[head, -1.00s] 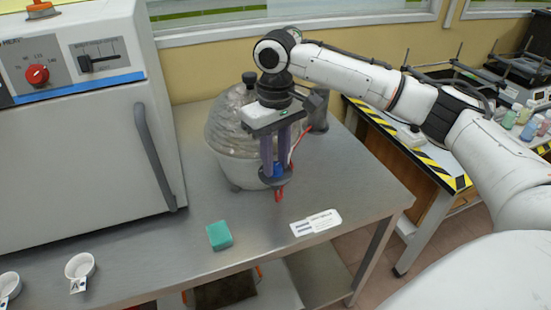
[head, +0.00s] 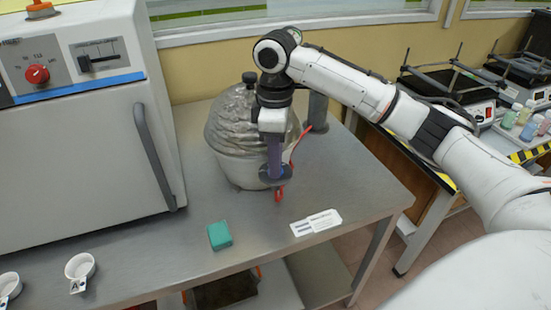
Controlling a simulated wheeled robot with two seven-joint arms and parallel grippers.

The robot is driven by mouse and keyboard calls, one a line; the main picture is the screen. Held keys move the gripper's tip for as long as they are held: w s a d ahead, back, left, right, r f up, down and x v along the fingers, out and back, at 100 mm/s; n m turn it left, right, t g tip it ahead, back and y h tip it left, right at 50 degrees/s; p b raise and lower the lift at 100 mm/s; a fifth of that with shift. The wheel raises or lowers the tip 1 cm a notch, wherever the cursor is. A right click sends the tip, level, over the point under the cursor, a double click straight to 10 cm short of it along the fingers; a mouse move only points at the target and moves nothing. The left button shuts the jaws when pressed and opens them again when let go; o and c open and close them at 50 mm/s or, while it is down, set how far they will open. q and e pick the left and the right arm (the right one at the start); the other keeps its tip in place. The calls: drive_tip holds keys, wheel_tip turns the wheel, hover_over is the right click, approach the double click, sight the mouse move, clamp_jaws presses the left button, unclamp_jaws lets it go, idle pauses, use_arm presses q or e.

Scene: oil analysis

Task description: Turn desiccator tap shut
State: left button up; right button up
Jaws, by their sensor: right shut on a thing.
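The desiccator (head: 226,135) stands on the steel bench, a rounded clear lid with a dark knob over a pale bowl. My right gripper (head: 276,180) reaches down in front of its right side, fingers pointing down, shut on the desiccator tap. The tap itself is mostly hidden by the fingers; a dark disc and a red piece (head: 279,195) show at the fingertips. A red tube (head: 298,145) runs up beside the fingers. My left gripper is not in view.
A white oven (head: 75,120) with a red dial fills the left. On the bench (head: 350,190) are a green sponge (head: 220,236), a label card (head: 316,222) and small white cups (head: 80,267). A dark grey cylinder (head: 317,110) stands behind the gripper.

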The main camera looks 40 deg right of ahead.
drive_tip(key=shift+n, duration=1.1)
drive_tip(key=shift+r, duration=0.1)
drive_tip(key=o, duration=1.1)
